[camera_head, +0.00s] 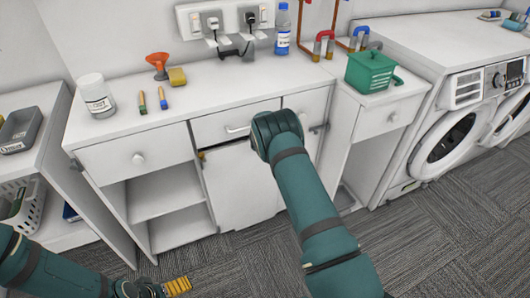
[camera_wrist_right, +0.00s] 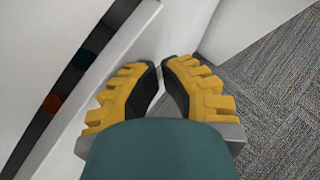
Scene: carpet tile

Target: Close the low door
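The low door (camera_head: 235,190) is a white panel under the drawer (camera_head: 235,123) in the head view, standing slightly ajar with a dark gap along its top. My right arm covers part of it. In the right wrist view, a white panel edge (camera_wrist_right: 105,70) runs beside a dark gap with coloured things in it. My right gripper (camera_wrist_right: 160,66) is beside that edge, its yellow fingertips nearly together with nothing seen between them. The wrist hides it in the head view. My left gripper (camera_head: 178,287) is low near the floor, away from the door; its opening is unclear.
The countertop holds a white jar (camera_head: 95,95), an orange funnel (camera_head: 158,64), a sponge (camera_head: 177,77) and a blue bottle (camera_head: 283,30). A green basket (camera_head: 370,72) stands to the right. Open shelves (camera_head: 165,198) lie left of the door. Carpet (camera_head: 240,260) in front is clear.

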